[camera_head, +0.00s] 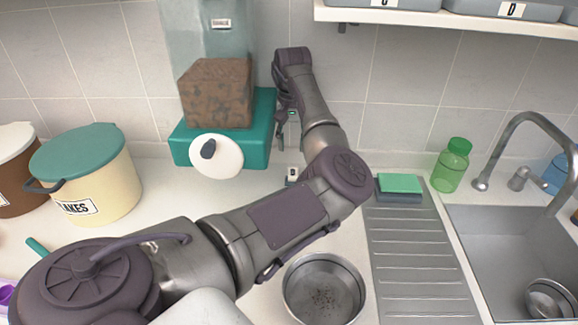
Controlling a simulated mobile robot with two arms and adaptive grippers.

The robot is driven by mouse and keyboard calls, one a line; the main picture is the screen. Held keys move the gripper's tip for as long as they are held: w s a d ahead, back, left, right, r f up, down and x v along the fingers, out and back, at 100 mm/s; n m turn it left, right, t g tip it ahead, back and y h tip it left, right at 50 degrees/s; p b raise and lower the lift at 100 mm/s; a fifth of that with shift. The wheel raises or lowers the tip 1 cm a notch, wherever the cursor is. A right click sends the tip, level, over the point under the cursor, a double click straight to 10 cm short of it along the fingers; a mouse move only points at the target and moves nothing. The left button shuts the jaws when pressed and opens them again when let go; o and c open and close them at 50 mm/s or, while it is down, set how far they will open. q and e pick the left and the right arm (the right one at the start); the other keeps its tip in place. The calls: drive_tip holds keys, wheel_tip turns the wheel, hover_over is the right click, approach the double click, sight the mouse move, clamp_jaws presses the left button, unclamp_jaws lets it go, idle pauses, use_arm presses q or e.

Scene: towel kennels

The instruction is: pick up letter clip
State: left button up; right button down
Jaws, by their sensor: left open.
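A small pale piece with a dark mark and a dark base (292,176) stands on the counter near the wall. It looks like the letter clip, but no letter is readable at this size. My left arm comes in from the left and bends back towards the wall. My left gripper (287,138) points down, open, above and slightly behind or left of the small piece, apart from it in the picture. My right gripper is not in view.
A teal dispenser (262,120) with a white round lid stands left of the gripper. A cream bin (100,185) is at left. A steel bowl (325,290), ridged drainer (415,250), green sponge (399,183), green bottle (453,165) and sink (500,240) lie right. A shelf (440,18) overhangs.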

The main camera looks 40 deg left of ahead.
sight(293, 168)
use_arm(q)
drive_tip(key=f, duration=0.2)
drive_tip(key=f+p, duration=0.1)
drive_tip(key=f, duration=0.4)
drive_tip(key=shift+s+d+f, duration=0.15)
drive_tip(key=shift+s+d, duration=0.1)
drive_tip(key=shift+d, duration=0.15)
drive_tip(key=c, duration=0.5)
